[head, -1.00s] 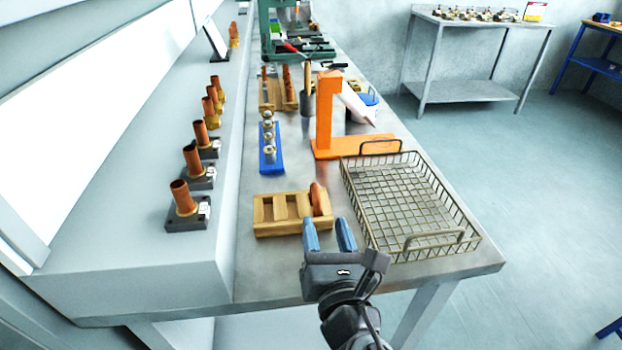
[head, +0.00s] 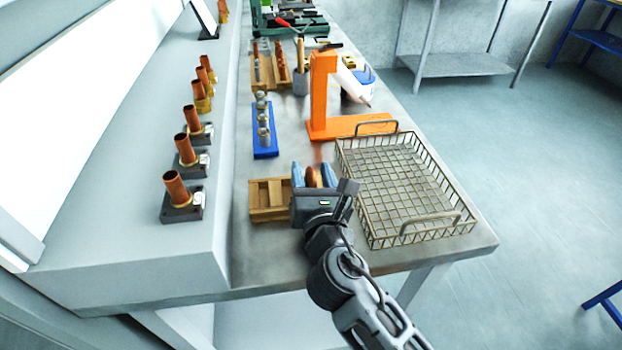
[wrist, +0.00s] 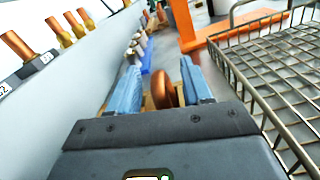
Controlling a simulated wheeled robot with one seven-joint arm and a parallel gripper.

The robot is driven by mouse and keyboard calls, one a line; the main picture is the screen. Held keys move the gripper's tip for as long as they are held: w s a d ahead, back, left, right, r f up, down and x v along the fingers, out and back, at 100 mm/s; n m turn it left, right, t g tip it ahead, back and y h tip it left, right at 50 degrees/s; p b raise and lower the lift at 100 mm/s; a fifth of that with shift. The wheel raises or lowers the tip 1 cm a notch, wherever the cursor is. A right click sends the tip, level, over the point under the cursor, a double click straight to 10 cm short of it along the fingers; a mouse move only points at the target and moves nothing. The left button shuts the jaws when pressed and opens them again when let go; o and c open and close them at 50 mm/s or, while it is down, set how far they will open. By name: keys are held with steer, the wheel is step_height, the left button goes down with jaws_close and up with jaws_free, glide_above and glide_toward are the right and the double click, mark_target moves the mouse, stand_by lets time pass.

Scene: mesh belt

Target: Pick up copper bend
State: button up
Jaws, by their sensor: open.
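The copper bend (head: 313,177) stands at the right end of a small wooden rack. In the wrist view the copper bend (wrist: 163,90) shows as a rounded copper piece between the two blue fingers. My gripper (head: 313,175) is open, with one finger on each side of the bend. In the wrist view my gripper (wrist: 160,88) has gaps showing beside the bend, wider on its left. The wooden rack (head: 262,212) is partly covered by my gripper; its left slots look empty. The lower part of the bend is hidden.
A wire basket (head: 400,236) stands close on the right of my gripper. Behind are an orange stand (head: 320,95) and a blue holder (head: 265,143) with metal fittings. Copper pipes on dark blocks (head: 183,205) line the raised ledge at left.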

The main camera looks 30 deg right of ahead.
steer(key=shift+c, duration=0.2)
jaws_close()
steer(key=shift+r, duration=0.15)
stand_by(0.3)
